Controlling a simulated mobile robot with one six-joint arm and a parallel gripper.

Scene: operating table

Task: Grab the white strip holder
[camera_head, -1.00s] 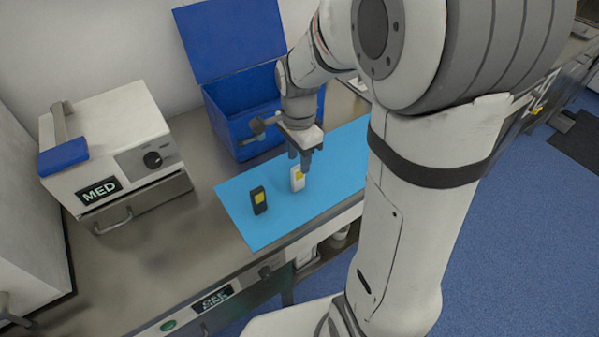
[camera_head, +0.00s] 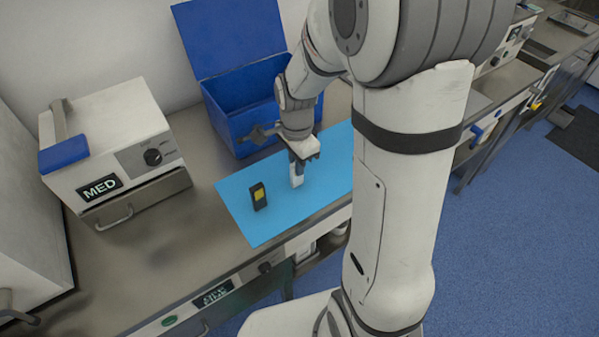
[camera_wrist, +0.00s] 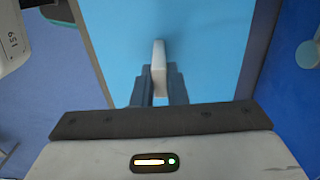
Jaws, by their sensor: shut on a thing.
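The white strip holder (camera_head: 297,181) stands upright on the blue mat (camera_head: 238,208), with its upper part hidden by my gripper in the head view. My gripper (camera_head: 298,168) points down over it and is shut on it. In the wrist view the white strip holder (camera_wrist: 158,68) sits between the two grey fingers (camera_wrist: 160,82), one on each side. I cannot tell whether its base touches the mat.
A black holder with a yellow label (camera_head: 258,197) stands on the mat to the left. An open blue box (camera_head: 236,128) is behind the mat. A white MED device (camera_head: 110,140) stands at the left. The mat's front left is clear.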

